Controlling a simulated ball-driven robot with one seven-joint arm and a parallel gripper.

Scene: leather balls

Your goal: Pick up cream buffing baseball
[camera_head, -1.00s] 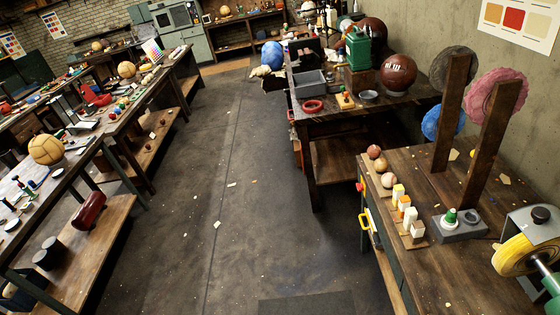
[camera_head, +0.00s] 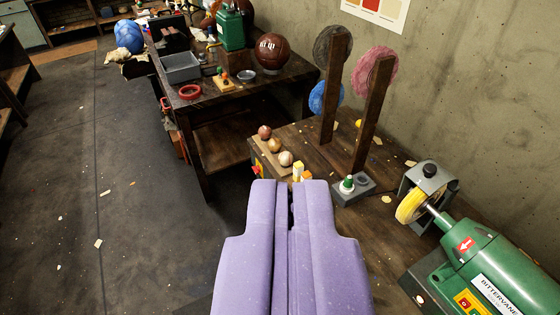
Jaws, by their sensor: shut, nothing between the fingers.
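My gripper (camera_head: 290,183), with purple fingers, is shut and empty. Its tips appear just below the cream baseball in the picture, apart from it.
Upright posts carry buffing wheels (camera_head: 377,72). A green buffing machine (camera_head: 484,262) fills the lower right. Open floor (camera_head: 120,220) lies left.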

